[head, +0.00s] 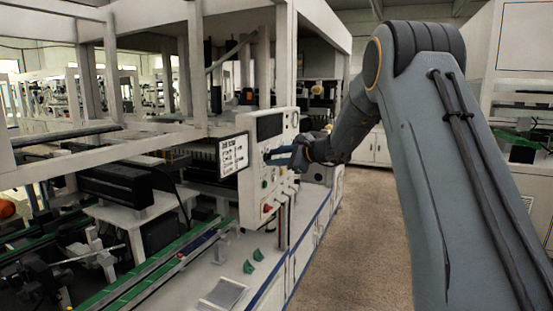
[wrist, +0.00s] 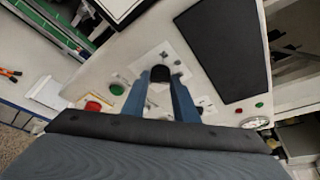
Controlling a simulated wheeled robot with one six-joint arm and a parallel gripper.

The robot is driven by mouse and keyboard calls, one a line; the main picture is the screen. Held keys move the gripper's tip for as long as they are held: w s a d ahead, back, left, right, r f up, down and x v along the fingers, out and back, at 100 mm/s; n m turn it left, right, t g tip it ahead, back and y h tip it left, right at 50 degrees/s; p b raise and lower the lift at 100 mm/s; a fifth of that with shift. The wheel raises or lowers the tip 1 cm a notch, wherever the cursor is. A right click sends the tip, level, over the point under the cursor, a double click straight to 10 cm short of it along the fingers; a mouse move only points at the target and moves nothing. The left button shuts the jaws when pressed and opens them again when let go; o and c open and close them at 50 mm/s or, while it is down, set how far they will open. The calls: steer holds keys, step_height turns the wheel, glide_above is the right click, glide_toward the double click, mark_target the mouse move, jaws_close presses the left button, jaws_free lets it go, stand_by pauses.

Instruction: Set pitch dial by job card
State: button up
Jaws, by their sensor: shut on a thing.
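A pale control panel (head: 253,195) stands upright at the edge of the machine bench, with a dark screen (wrist: 222,45) on it. The job card (head: 234,154), white with dark lines of text, is fixed at the panel's left; its text is too small to read. My gripper (head: 272,157) reaches the panel from the right. In the wrist view its two blue fingers (wrist: 162,82) are shut around a black dial knob (wrist: 160,74). A light scale plate shows around the knob, its marks too small to read. The fingers hide the sides of the knob.
A red button (wrist: 93,106) and a green button (wrist: 117,89) sit left of the dial. A round gauge (wrist: 256,123) is at the lower right. Small green pieces (head: 252,262) lie on the bench below the panel. The floor aisle (head: 365,235) at right is clear.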

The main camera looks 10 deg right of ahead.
steer(key=shift+f+n+t+b, duration=0.3)
steer(key=shift+b, duration=1.8)
steer(key=n+b, duration=0.1)
steer(key=b, duration=0.4)
steer(key=n+t+b, duration=0.1)
steer(key=b, duration=0.5)
steer(key=n+b, duration=0.1)
steer(key=b, duration=0.5)
steer(key=shift+a+f+n+t, duration=0.15)
steer(key=shift+f+n+t, duration=0.15)
steer(key=shift+t, duration=0.1)
steer(key=n+b, duration=0.1)
steer(key=b, duration=0.6)
steer(key=shift+s+f+n+t+b, duration=0.1)
steer(key=shift+n+t+b, duration=0.2)
steer(key=shift+t+b, duration=0.1)
steer(key=n+b, duration=0.1)
steer(key=b, duration=0.4)
steer(key=shift+r+n+b, duration=0.2)
steer(key=shift+n+b, duration=0.1)
steer(key=shift+b, duration=0.1)
steer(key=o, duration=1.1)
steer(key=shift+a, duration=0.15)
steer(key=shift+c, duration=0.2)
steer(key=shift+s+r+t, duration=0.1)
steer(key=shift+t, duration=0.2)
